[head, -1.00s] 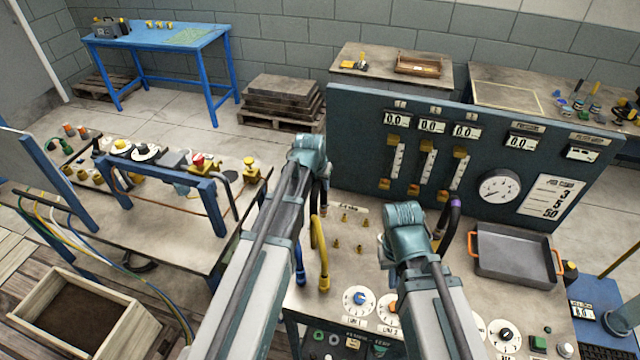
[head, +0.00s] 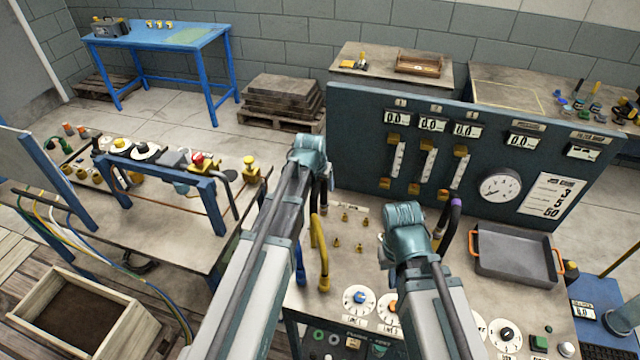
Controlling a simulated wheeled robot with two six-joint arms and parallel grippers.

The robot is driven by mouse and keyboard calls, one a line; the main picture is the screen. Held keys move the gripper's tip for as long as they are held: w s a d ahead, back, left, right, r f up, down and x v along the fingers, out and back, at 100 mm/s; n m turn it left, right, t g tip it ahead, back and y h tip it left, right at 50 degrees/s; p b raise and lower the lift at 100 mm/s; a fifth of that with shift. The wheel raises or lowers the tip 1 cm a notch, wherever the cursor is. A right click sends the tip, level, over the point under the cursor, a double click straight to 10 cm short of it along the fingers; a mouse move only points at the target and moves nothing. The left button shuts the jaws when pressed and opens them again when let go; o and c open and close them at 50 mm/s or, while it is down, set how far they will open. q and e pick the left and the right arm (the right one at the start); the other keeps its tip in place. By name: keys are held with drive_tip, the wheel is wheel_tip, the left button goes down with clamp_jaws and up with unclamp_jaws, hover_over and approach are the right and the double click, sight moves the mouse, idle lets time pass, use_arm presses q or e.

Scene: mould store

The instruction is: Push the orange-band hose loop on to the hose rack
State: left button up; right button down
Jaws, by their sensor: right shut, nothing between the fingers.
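I cannot make out a hose loop with an orange band; my arms cover part of the bench. A yellow hose (head: 319,252) stands bent on the front bench beside my left arm, with a blue hose (head: 300,262) partly behind that arm. A dark hose with a purple band (head: 451,222) rises right of my right arm. I cannot tell which part is the hose rack. My left wrist (head: 308,155) is above the bench near the panel's left edge, its fingers mostly hidden. My right wrist (head: 405,222) is over the bench before the panel; its gripper is shut and empty, largely hidden by the wrist.
A dark upright panel (head: 350,130) with gauges closes off the back of the bench. A grey tray (head: 515,255) with orange handles lies at right. Dials (head: 359,299) line the front. A side bench (head: 100,215) with a blue frame (head: 205,200) stands at left.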

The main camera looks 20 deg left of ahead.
use_arm(q)
drive_tip(key=p+v, duration=1.2)
drive_tip(key=v, duration=0.1)
drive_tip(key=shift+s+r+p, duration=0.15)
drive_tip(key=shift+r+p, duration=0.2)
drive_tip(key=shift+p, duration=0.05)
drive_tip(key=shift+s+d+f, duration=0.15)
drive_tip(key=shift+d+f, duration=0.05)
drive_tip(key=shift+f, duration=0.05)
drive_tip(key=s+d+f+m+g+b, duration=0.1)
drive_tip(key=s+d+f+g+b, duration=0.1)
drive_tip(key=s+d+f+b, duration=0.4)
drive_tip(key=s+d+f+m+g+y+b, duration=0.1)
drive_tip(key=s+d+f+m+g+b, duration=0.1)
drive_tip(key=s+d+f+b, duration=0.4)
drive_tip(key=s+f+g+b, duration=0.1)
drive_tip(key=s+f+b, duration=0.2)
drive_tip(key=s, duration=0.4)
drive_tip(key=shift+s+d+f+y, duration=0.3)
drive_tip(key=shift+s+f, duration=0.1)
drive_tip(key=shift+f, duration=0.35)
